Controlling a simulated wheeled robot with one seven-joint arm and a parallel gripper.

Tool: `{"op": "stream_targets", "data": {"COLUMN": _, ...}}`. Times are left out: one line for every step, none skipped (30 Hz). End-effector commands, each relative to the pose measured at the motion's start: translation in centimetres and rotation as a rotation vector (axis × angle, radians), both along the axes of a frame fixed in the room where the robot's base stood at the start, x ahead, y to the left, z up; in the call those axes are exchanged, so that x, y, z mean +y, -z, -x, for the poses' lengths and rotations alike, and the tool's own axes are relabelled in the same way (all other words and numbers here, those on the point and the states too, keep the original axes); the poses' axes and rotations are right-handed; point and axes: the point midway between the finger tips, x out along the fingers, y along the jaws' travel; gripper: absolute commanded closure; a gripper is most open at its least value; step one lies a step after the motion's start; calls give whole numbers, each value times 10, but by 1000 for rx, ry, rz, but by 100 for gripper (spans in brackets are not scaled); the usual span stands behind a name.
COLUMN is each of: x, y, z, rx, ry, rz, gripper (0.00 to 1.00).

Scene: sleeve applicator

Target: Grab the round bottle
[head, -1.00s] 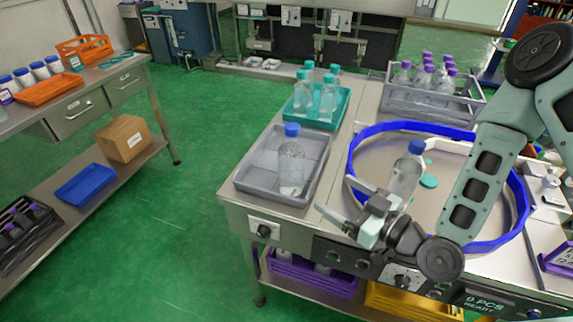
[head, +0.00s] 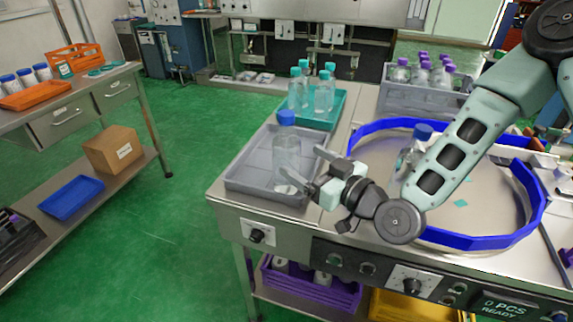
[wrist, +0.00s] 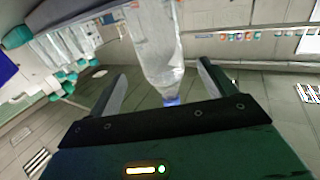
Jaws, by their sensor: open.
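A clear round bottle with a blue cap (head: 286,150) stands upright in the grey tray (head: 245,178) at the table's left. In the wrist view the bottle (wrist: 155,35) appears upside down, its blue cap toward me, roughly between the two finger lines. My gripper (head: 300,161) is open at the right side of this bottle, its fingers pointing left toward the lower body. Whether the fingers straddle or touch it, I cannot tell.
Teal-capped bottles stand in a teal tray (head: 334,118) just behind the grey tray. Purple-capped bottles stand in a grey crate (head: 400,98) at the back. The blue ring (head: 470,243) lies under my arm. The grey tray's left part is bare.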

Motion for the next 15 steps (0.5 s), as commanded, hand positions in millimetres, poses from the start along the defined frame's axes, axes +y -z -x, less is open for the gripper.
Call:
{"op": "stream_targets", "data": {"x": 6, "y": -3, "z": -6, "rx": 0, "ry": 0, "rz": -1, "gripper": 17}}
{"op": "stream_targets", "data": {"x": 9, "y": -3, "z": -9, "rx": 0, "ry": 0, "rz": -1, "gripper": 17}}
{"op": "stream_targets", "data": {"x": 13, "y": -3, "z": -13, "rx": 0, "ry": 0, "rz": -1, "gripper": 17}}
{"op": "stream_targets", "data": {"x": 15, "y": -2, "z": -15, "rx": 1, "ry": -1, "rz": -1, "gripper": 17}}
{"op": "stream_targets", "data": {"x": 16, "y": -2, "z": -17, "rx": 0, "ry": 0, "rz": 0, "gripper": 17}}
{"op": "stream_targets", "data": {"x": 18, "y": -2, "z": -18, "rx": -1, "ry": 0, "rz": -1, "gripper": 17}}
{"op": "stream_targets", "data": {"x": 18, "y": -2, "z": -19, "rx": 0, "ry": 0, "rz": 0, "gripper": 17}}
{"op": "stream_targets", "data": {"x": 19, "y": -1, "z": -20, "rx": 1, "ry": 0, "rz": -1, "gripper": 17}}
{"op": "stream_targets", "data": {"x": 21, "y": -1, "z": -21, "rx": 1, "ry": 0, "rz": -1, "gripper": 17}}
{"op": "stream_targets", "data": {"x": 23, "y": -1, "z": -23, "rx": 1, "ry": 0, "rz": -1, "gripper": 17}}
{"op": "stream_targets", "data": {"x": 25, "y": -1, "z": -25, "rx": 1, "ry": 0, "rz": -1, "gripper": 17}}
{"op": "stream_targets", "data": {"x": 30, "y": 0, "z": -29, "rx": 3, "ry": -1, "rz": -1, "gripper": 17}}
{"op": "stream_targets", "data": {"x": 33, "y": 1, "z": -32, "rx": 2, "ry": 0, "rz": -2, "gripper": 17}}
{"op": "stream_targets", "data": {"x": 37, "y": 2, "z": -35, "rx": 2, "ry": 0, "rz": -2, "gripper": 17}}
{"op": "stream_targets", "data": {"x": 41, "y": 3, "z": -39, "rx": 2, "ry": 0, "rz": -2, "gripper": 17}}
